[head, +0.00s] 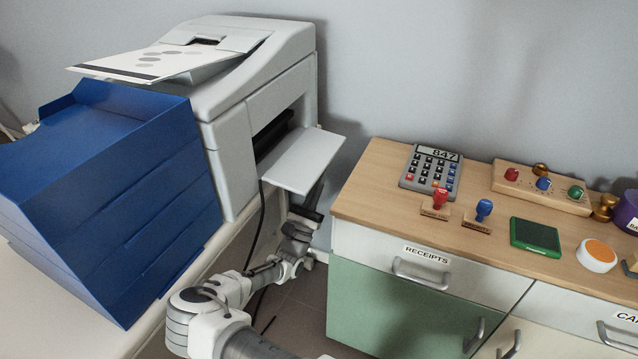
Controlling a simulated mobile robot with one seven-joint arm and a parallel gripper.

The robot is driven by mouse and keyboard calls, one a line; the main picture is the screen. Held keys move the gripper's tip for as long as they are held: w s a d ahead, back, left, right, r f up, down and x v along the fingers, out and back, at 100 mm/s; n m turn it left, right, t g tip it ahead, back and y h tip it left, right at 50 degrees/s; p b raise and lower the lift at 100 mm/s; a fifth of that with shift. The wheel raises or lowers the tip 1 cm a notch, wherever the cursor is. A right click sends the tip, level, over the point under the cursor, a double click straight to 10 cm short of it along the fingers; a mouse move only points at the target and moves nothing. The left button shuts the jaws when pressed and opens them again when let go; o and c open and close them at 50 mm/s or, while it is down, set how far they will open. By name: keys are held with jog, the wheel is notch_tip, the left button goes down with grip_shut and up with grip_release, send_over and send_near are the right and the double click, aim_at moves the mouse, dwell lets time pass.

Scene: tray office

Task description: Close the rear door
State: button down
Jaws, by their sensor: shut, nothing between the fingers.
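The rear door appears to be the light grey flap (303,161) on the right side of the printer (233,95). It hangs open, sticking out roughly level below a dark opening (272,133) in the printer's side. My gripper (316,192) is below the outer right part of the flap, pointing upward, shut and empty. The fingertips are small and dark, partly hidden by the flap's edge, and I cannot tell whether they touch it.
Blue stacked trays (110,190) stand left of the printer on a white desk (190,285). A wooden-topped cabinet (375,190) stands at right, holding a calculator (432,172), stamps and a green ink pad (535,236). A dark cable (262,215) hangs below the printer. My arm occupies the gap between desk and cabinet.

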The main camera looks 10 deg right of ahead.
aim_at(327, 165)
jog(key=shift+r, duration=0.15)
jog(key=shift+s+d+r+n+t+y+p, duration=0.15)
jog(key=shift+n+t+y+p, duration=0.25)
jog(key=shift+n+y+p, duration=0.25)
jog(key=shift+r+n+t+y+p, duration=0.2)
jog(key=shift+n+t+y+p, duration=0.15)
jog(key=shift+n, duration=0.2)
jog(key=shift+n+t+y, duration=0.25)
jog(key=shift+n+y, duration=0.15)
jog(key=shift+n, duration=0.2)
jog(key=r+p, duration=0.1)
jog(key=p, duration=0.1)
jog(key=d+r+p, duration=0.1)
jog(key=p, duration=0.1)
jog(key=r+p, duration=0.1)
jog(key=r, duration=0.1)
jog(key=shift+s+d+p, duration=0.15)
jog(key=shift+s+p, duration=0.25)
jog(key=p+v, duration=0.1)
jog(key=v, duration=1.6)
jog(key=shift+f, duration=0.15)
jog(key=shift+s, duration=0.2)
